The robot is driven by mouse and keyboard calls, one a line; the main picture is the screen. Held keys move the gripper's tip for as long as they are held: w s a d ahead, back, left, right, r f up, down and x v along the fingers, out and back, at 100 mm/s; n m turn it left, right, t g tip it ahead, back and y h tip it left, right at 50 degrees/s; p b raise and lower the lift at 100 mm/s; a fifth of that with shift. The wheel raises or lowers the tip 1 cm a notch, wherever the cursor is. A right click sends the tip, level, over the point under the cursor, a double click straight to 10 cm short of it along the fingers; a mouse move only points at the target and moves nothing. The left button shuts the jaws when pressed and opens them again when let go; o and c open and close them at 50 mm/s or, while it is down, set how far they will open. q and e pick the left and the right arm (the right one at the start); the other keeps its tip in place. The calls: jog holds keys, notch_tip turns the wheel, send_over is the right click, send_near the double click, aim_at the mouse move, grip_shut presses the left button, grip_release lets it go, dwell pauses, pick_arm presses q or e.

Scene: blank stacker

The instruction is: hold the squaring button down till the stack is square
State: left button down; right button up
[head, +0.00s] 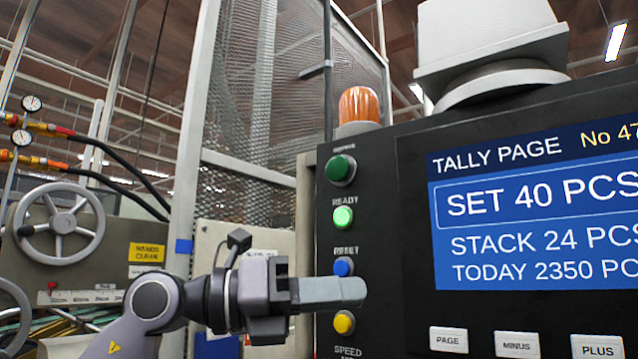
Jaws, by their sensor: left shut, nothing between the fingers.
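My left gripper (358,289) is shut and empty, its fingers pointing right in front of the control panel (378,215). Its tips show between the blue button (343,267) under RESET and the yellow button (344,322). I cannot tell whether they touch the panel. A dark green button (341,169) is at the top of the column; its small label is too blurred to read surely. A lit green lamp (343,218) sits under READY. The gripper hides any label above the yellow button. The stack and my right gripper are not in view.
The screen (540,215) reads SET 40 PCS and STACK 24 PCS. PAGE (449,340), MINUS (517,345) and PLUS (597,346) keys sit below it. An orange beacon (359,104) tops the panel. A mesh guard (262,90) and a handwheel (60,222) stand left.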

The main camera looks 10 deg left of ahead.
aim_at(334, 168)
pick_arm(q)
jog(key=s+a+r+n+t+y, duration=0.1)
jog(key=s+a+r+t+y, duration=0.2)
jog(key=r, duration=0.5)
jog(key=s+a+r+t+y+b, duration=0.1)
jog(key=s+a+r+t+y, duration=0.2)
jog(key=a+r+t+y, duration=0.2)
notch_tip(334, 168, up, 4)
jog(key=a+t, duration=0.1)
jog(key=a, duration=0.2)
jog(key=shift+n, duration=0.4)
jog(key=shift+d+f, duration=0.1)
jog(key=p+x, duration=0.4)
jog(key=x, duration=0.9)
jog(key=shift+w+d, duration=0.2)
jog(key=shift+w, duration=0.2)
jog(key=shift+d, duration=0.1)
